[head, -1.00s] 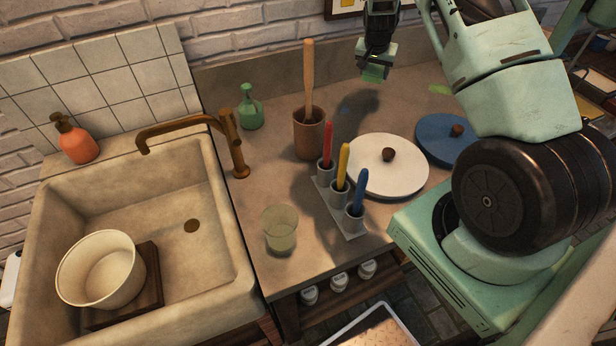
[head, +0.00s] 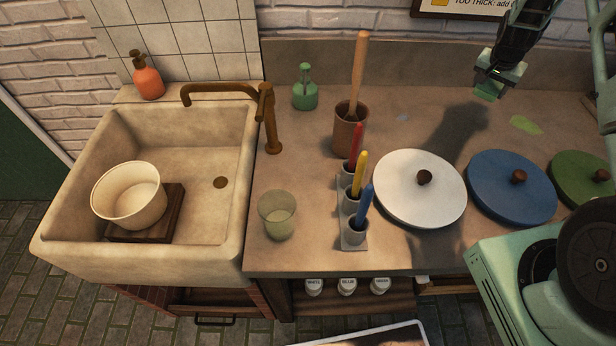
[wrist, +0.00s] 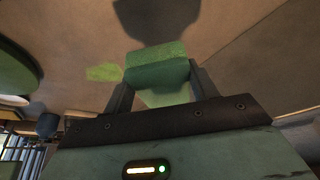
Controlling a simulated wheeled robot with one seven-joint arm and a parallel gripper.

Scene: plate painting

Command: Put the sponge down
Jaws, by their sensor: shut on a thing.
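My gripper (head: 492,80) is shut on a green sponge (head: 488,91) and holds it in the air above the back right part of the counter (head: 300,160). In the wrist view the sponge (wrist: 157,68) sits between the two fingers (wrist: 160,92), with the counter below it. A flat light green patch (head: 525,125) lies on the counter to the right of the gripper in the head view. It also shows beside the sponge in the wrist view (wrist: 103,72).
A white lid (head: 400,195), a blue lid (head: 500,195) and a green lid (head: 575,175) lie along the counter. A holder (head: 352,240) with red, yellow and blue tools, a brown pot (head: 350,135) and a glass (head: 277,220) stand left. A sink (head: 130,245) is far left. The back counter is fairly clear.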

